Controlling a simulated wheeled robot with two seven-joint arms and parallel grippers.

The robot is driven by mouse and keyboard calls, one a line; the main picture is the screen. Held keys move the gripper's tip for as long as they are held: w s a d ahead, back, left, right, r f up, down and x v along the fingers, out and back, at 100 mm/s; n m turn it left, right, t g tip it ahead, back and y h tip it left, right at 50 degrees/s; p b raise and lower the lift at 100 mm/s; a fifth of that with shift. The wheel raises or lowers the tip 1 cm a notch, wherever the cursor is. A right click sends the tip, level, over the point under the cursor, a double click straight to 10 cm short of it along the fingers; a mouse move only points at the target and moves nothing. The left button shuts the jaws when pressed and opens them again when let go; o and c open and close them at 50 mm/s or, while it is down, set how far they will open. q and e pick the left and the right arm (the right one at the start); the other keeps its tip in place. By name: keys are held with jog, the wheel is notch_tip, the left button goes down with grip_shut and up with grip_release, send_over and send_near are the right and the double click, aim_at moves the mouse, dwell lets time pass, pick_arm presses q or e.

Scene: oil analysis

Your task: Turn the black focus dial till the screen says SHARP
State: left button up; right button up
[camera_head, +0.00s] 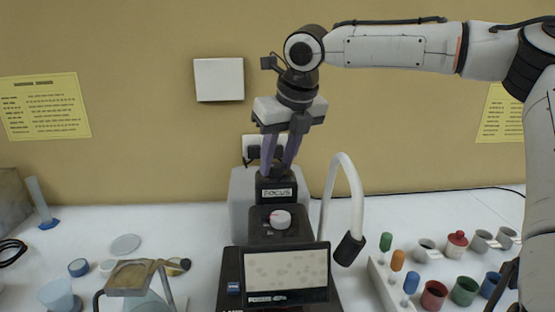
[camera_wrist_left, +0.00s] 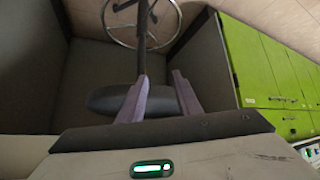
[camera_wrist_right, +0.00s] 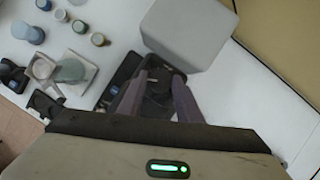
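The black focus dial (camera_head: 278,156) sits on top of the black post with the FOCUS label (camera_head: 277,193), on the dark instrument. My right gripper (camera_head: 276,166) points down from above, with its purple fingers on either side of the dial. In the right wrist view the fingers (camera_wrist_right: 160,77) stand apart with the dark dial between them; I see no clear grip. The screen (camera_head: 286,270) shows pale, soft-edged blobs; the word after FOCUS in its bottom line is too small to read. My left gripper (camera_wrist_left: 158,76) is open and empty, outside the head view.
A pale knob (camera_head: 280,219) sits below the label. A white curved lamp arm (camera_head: 352,190) rises just right of the post. A white rack (camera_head: 388,285) and several coloured cups stand at right. A glass jar and a small stand (camera_head: 132,276) are at left.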

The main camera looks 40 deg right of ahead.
jog(key=c, duration=0.5)
jog(key=shift+c, duration=0.2)
jog(key=shift+m, duration=0.4)
jog(key=m+h, duration=0.1)
jog(key=m, duration=0.1)
jog(key=m+g+h, duration=0.1)
jog(key=m, duration=0.2)
jog(key=shift+w+a, duration=0.1)
jog(key=shift+a, duration=0.1)
jog(key=m+g, duration=0.1)
jog(key=m, duration=0.1)
jog(key=m+h, duration=0.1)
jog(key=m, duration=0.2)
jog(key=shift+w+g, duration=0.15)
jog(key=shift+g, duration=0.25)
jog(key=shift+a+m, duration=0.1)
jog(key=shift+m, duration=0.3)
jog(key=o, duration=1)
jog(key=shift+o, duration=0.2)
